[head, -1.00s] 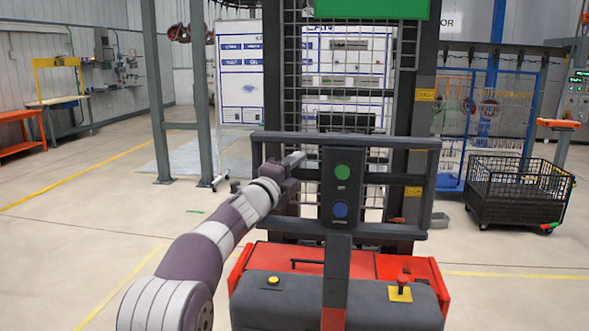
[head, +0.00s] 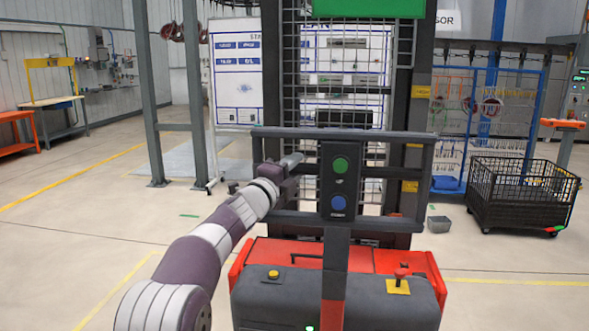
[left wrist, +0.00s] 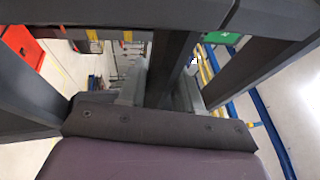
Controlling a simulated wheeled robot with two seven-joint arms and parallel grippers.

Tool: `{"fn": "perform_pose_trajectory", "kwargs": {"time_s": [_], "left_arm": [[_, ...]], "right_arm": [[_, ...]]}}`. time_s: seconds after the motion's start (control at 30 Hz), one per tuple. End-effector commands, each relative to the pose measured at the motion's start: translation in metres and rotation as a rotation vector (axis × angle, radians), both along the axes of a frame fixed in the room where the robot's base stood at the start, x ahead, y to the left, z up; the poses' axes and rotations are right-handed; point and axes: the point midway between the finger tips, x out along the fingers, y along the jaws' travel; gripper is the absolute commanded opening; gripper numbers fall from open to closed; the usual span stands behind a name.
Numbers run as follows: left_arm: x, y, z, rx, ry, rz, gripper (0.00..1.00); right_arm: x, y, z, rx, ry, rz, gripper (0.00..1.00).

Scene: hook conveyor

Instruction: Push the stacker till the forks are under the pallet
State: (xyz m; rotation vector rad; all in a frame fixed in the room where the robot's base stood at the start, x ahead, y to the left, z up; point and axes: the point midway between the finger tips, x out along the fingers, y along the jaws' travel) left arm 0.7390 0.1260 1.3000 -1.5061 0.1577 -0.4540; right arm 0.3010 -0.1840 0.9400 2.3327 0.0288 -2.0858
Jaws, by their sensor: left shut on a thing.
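The stacker stands right in front of me in the head view, with a red and dark grey body (head: 335,300), a tall dark mast with wire mesh and a dark handle frame (head: 390,135). The handle's middle panel (head: 338,180) bears a green and a blue button. In the left wrist view, my gripper (left wrist: 160,108) is against dark bars of the frame. The forks and the pallet are hidden behind the stacker. My right gripper is out of view.
A grey steel post frame (head: 192,100) and a whiteboard (head: 237,85) stand behind at the left. The floor at the left is clear, with yellow lines.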

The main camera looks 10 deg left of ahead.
Motion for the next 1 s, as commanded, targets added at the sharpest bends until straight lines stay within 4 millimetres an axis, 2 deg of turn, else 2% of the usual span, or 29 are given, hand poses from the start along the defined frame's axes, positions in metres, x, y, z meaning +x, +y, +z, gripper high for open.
{"fn": "perform_pose_trajectory", "kwargs": {"time_s": [0.07, 0.1, 0.13, 0.43, 0.57, 0.8, 1.0], "left_arm": [[0.001, 0.0, -0.005, 0.002, 0.008, -0.002, 0.0], [0.001, 0.0, -0.005, 0.003, 0.009, -0.001, 0.47], [0.001, 0.0, -0.005, 0.002, 0.008, -0.001, 0.55], [-0.001, 0.001, -0.003, 0.001, 0.004, 0.0, 0.55], [-0.012, 0.006, -0.007, 0.001, 0.003, 0.001, 0.55], [-0.062, 0.027, -0.018, 0.001, 0.001, 0.002, 0.55], [-0.104, 0.043, -0.023, 0.002, 0.0, 0.002, 0.55]], "right_arm": [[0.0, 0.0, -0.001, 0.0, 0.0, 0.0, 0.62], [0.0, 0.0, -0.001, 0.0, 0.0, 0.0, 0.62], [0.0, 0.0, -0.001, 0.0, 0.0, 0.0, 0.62], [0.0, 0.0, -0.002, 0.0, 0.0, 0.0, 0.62], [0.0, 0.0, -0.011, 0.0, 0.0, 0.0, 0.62], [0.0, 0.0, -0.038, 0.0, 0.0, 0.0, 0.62], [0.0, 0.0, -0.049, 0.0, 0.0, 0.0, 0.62]]}}
